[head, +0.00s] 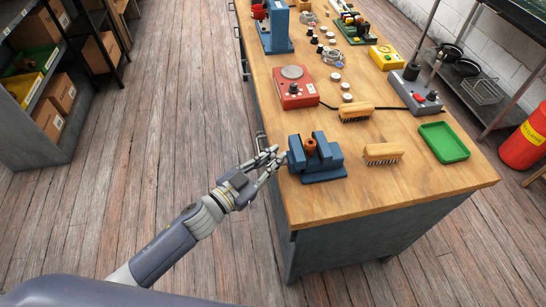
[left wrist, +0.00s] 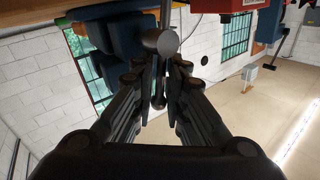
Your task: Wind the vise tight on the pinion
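The blue vise (head: 318,174) stands at the near left corner of the wooden bench, and the copper-brown pinion (head: 310,147) sits upright between its jaws. Whether the jaws press on the pinion, I cannot tell. My left gripper (head: 275,158) is just left of the vise, pointing at its side. In the left wrist view, the vise's grey screw end (left wrist: 168,43) and crossbar handle (left wrist: 158,102) show, with the blue vise body (left wrist: 122,42) behind. The left gripper's (left wrist: 162,72) fingers stand apart on either side of the handle, with narrow gaps showing. My right gripper is not in view.
Wooden brushes (head: 383,153) and (head: 355,113), a red device (head: 295,90), a grey control box (head: 414,92) and a green tray (head: 444,142) lie on the bench (head: 400,190). A blue press (head: 275,30) stands farther back. The bench's near right corner is clear.

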